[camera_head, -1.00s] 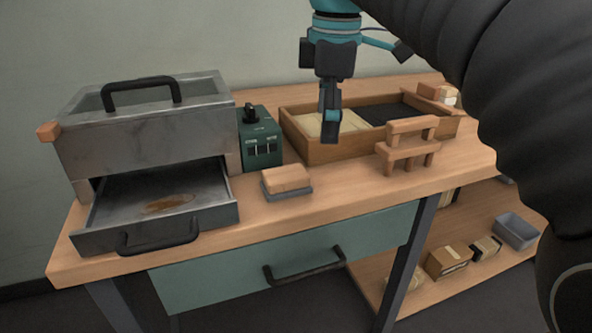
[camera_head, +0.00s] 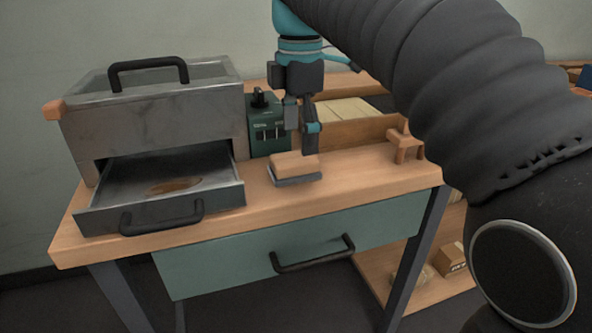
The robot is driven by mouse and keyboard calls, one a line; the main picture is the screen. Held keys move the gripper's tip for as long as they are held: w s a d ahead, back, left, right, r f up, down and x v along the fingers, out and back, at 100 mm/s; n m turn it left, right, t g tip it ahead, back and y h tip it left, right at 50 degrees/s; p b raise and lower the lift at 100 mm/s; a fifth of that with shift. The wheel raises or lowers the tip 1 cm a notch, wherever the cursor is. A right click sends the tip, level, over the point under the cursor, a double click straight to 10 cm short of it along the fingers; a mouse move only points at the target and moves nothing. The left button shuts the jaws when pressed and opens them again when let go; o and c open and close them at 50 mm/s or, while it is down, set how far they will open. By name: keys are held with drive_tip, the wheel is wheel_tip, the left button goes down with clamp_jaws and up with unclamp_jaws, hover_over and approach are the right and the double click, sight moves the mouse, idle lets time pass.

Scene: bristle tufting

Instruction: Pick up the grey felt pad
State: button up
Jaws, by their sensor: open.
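The grey felt pad (camera_head: 297,180) appears as a thin grey layer under a tan wooden block (camera_head: 293,164), lying flat on the wooden worktop near its front edge. My gripper (camera_head: 309,149) hangs pointing down at the right end of the block, its fingers close to the block's top and back. Its jaws are open. One finger hides part of the other, and I cannot tell whether a finger touches the block.
A metal box with an open tray (camera_head: 122,193) stands at the left. A green control box (camera_head: 266,128) is just behind the block. A wooden tray (camera_head: 352,133) and a small wooden rack (camera_head: 403,145) stand to the right. The worktop right of the block is clear.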

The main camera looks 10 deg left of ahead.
sight(294, 157)
drive_tip(key=f, duration=0.2)
drive_tip(key=a+f+b, duration=0.1)
drive_tip(key=f, duration=0.1)
drive_tip(key=shift+s, duration=0.1)
drive_tip(key=shift+f, duration=0.65)
drive_tip(key=shift+c, duration=0.2)
drive_tip(key=c, duration=1.2)
